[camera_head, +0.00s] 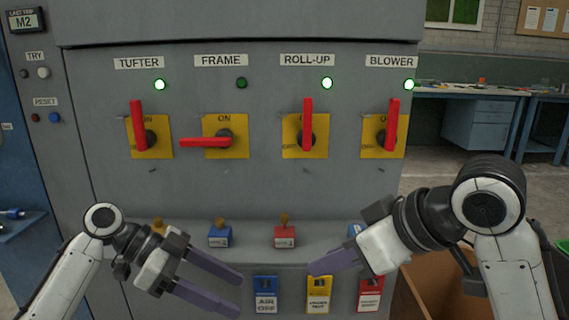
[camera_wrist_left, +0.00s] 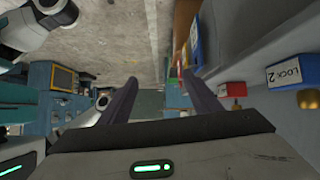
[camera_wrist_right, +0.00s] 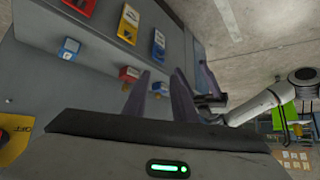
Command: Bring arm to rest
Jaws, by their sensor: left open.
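My left gripper (camera_head: 240,292) is in front of the cabinet's lower part, its two dark fingers apart and pointing right. Its fingers also show apart and empty in the left wrist view (camera_wrist_left: 160,80). My right gripper (camera_head: 315,268) is in front of the ledge, pointing left. Its fingers stand apart with nothing visibly held in the right wrist view (camera_wrist_right: 162,72). Both grippers are below the switches. The red handles of TUFTER (camera_head: 138,125), ROLL-UP (camera_head: 307,124) and BLOWER (camera_head: 392,125) stand upright; the FRAME handle (camera_head: 203,142) lies horizontal, pointing left.
Green lamps glow above all switches except FRAME, whose lamp (camera_head: 241,83) is dark. A blue lock (camera_head: 220,237) and a red lock (camera_head: 285,236) stand on the ledge. Blue, yellow (camera_head: 319,294) and red tags hang below. A brown box (camera_head: 420,295) stands at lower right.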

